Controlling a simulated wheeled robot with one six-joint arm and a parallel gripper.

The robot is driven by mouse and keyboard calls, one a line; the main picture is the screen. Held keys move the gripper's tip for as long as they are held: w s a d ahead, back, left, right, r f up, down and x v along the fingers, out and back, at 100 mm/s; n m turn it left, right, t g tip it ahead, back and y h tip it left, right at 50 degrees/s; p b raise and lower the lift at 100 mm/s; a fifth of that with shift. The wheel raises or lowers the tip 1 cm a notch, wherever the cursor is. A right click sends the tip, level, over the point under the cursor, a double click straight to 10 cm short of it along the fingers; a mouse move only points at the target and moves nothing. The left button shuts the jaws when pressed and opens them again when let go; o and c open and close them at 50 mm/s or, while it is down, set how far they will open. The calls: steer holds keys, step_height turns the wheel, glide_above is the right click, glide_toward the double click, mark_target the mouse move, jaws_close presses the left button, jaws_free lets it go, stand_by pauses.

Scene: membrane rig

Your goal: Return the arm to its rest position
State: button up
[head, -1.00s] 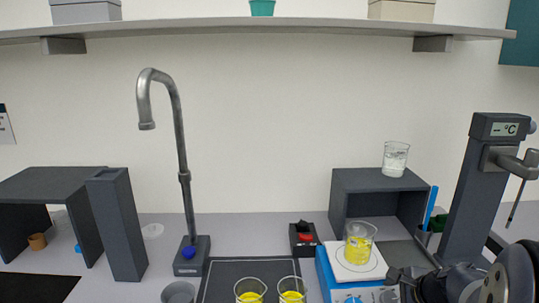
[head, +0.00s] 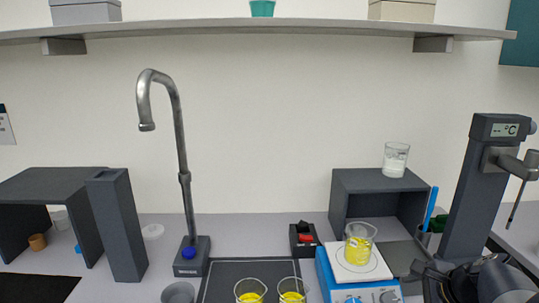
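My gripper (head: 428,276) is at the lower right of the head view, beside the right side of the blue hotplate stirrer (head: 352,293). It is dark, seen at an angle and partly cut off by the bottom edge, so I cannot tell whether its fingers are open or shut. No object shows in it. A beaker of yellow liquid (head: 359,243) stands upright on the stirrer's white plate, apart from my gripper.
A probe stand with a °C display (head: 465,190) rises close behind my gripper. A dark open box (head: 350,190) carries a beaker of whitish contents (head: 396,160). Two yellow-filled beakers (head: 250,290) stand on the dark mat (head: 252,267). A tall faucet (head: 181,150) is left of centre.

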mark_target(391, 299)
steer(key=x, duration=0.7)
steer(key=shift+s, duration=0.1)
steer(key=shift+w+f+n, duration=0.15)
steer(key=shift+w+n, duration=0.1)
steer(key=shift+n, duration=0.05)
steer(key=n, duration=0.3)
steer(key=shift+n+g, duration=0.4)
steer(key=n+g, duration=0.1)
steer(key=n, duration=0.3)
steer(key=shift+a+n, duration=0.1)
steer(key=shift+n, duration=0.3)
steer(key=n, duration=0.2)
steer(key=n+h+p, duration=0.1)
steer(key=n, duration=0.1)
steer(key=shift+w+a+r+n+g, duration=0.1)
steer(key=shift+r+n+g, duration=0.15)
steer(key=shift+n+g, duration=0.05)
steer(key=n+h+p, duration=0.1)
steer(key=n, duration=0.2)
steer(key=shift+r+n, duration=0.15)
steer(key=shift+n, duration=0.25)
steer(key=shift+v, duration=1.1)
steer(key=shift+a, duration=0.1)
